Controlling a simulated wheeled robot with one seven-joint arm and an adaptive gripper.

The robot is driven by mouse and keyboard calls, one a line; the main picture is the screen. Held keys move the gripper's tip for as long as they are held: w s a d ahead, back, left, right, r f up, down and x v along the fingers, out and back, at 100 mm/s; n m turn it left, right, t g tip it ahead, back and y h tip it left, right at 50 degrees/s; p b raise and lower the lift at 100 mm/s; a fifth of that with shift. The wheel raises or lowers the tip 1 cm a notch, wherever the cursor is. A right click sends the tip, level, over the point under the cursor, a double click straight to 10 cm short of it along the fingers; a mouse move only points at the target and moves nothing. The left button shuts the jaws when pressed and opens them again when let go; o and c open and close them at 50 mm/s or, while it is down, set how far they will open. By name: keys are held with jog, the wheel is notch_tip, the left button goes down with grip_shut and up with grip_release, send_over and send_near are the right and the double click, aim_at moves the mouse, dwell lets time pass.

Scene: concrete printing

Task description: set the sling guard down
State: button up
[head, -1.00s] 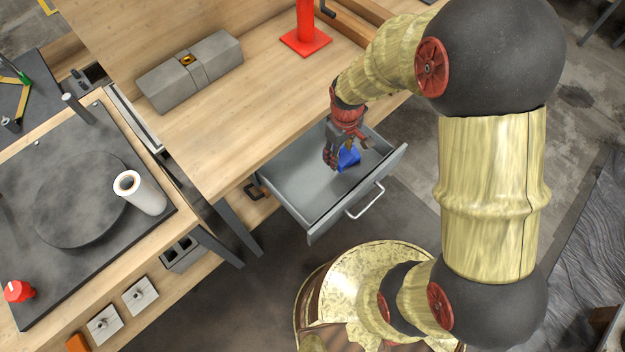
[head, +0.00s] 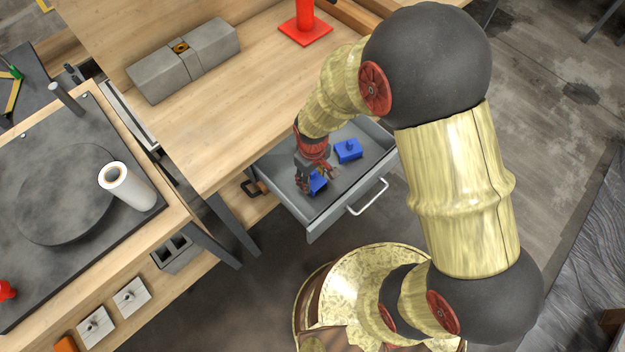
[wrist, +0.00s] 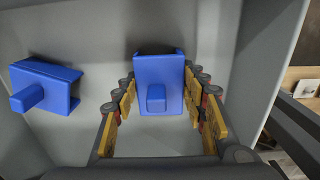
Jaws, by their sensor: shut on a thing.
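My gripper (head: 316,184) is inside the open grey drawer (head: 362,188), toward its left side. It is shut on a blue sling guard (wrist: 160,92), a block with a raised stub, and the fingers stand on both sides of it in the wrist view. In the head view this guard (head: 319,183) is partly hidden by the fingers. I cannot tell whether its underside touches the drawer floor. A second blue guard (head: 348,151) lies free on the drawer floor, apart from my gripper; it is at the left in the wrist view (wrist: 46,87).
The drawer walls stand close around my gripper. The wooden bench (head: 232,120) holds a grey block mold (head: 184,58) and a red stand (head: 305,30). At the left is a dark board with a white roll (head: 127,186). Drawer floor between the guards is clear.

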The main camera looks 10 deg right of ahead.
aim_at(313, 173)
jog(key=shift+f, duration=0.1)
jog(key=o, duration=1.2)
jog(key=shift+o, duration=0.5)
notch_tip(313, 173, up, 12)
jog(key=p, duration=0.5)
jog(key=shift+r, duration=0.2)
jog(key=s+d+r+m+t, duration=0.2)
jog(key=s+d+r, duration=0.2)
jog(key=r, duration=0.5)
jog(key=s+d+r+m+t, duration=0.1)
jog(key=s+d+r, duration=0.3)
jog(key=r, duration=0.5)
jog(key=s+d+r+m+t, duration=0.2)
jog(key=s+d+r+m, duration=0.1)
jog(key=r, duration=0.7)
jog(key=shift+s+d+m+t, duration=0.3)
jog(key=shift+s+d+m, duration=0.1)
jog(key=shift+s+d, duration=0.1)
